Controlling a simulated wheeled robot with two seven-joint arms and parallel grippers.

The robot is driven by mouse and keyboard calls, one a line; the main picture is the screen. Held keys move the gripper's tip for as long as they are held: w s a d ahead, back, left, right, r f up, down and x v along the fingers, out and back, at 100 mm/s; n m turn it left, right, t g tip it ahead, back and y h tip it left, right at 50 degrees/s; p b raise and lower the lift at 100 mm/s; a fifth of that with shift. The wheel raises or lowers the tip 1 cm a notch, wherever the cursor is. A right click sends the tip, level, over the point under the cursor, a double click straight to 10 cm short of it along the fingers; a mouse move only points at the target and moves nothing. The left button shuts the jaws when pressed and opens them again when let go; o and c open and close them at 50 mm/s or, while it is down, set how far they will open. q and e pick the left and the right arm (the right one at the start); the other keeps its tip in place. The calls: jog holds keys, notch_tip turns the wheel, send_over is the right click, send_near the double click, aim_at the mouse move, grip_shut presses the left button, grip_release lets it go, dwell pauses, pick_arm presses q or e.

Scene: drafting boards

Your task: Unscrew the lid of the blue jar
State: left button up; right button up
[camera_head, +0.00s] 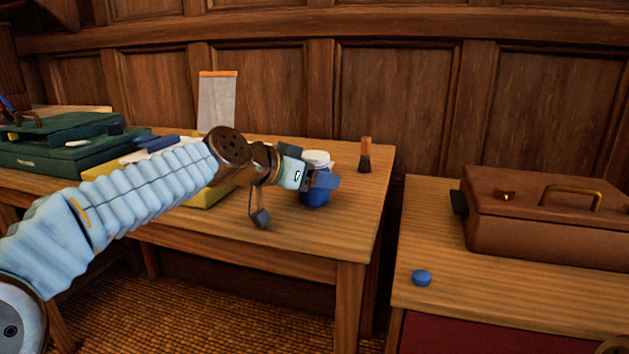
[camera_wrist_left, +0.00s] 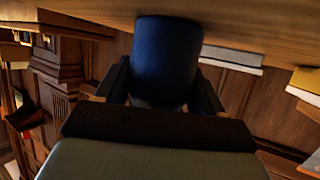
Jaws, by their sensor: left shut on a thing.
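The blue jar (camera_head: 316,198) stands near the right end of the left table, its white top (camera_head: 316,158) showing with no blue cover on it. My left gripper (camera_head: 318,180) reaches it from the left and is shut on the jar's body. In the left wrist view the dark blue jar (camera_wrist_left: 167,62) sits between the two dark fingers. A small round blue disc (camera_head: 421,278), which looks like a lid, lies apart on the right table. My right gripper is not in view.
A brush (camera_head: 365,155) stands behind and right of the jar. A brown case (camera_head: 545,220) is on the right table (camera_head: 440,255). Green cases (camera_head: 70,145) and yellow items lie to the left. A gap separates the tables.

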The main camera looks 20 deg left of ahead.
pick_arm(q)
notch_tip(320, 180, up, 10)
jog(key=p, duration=0.3)
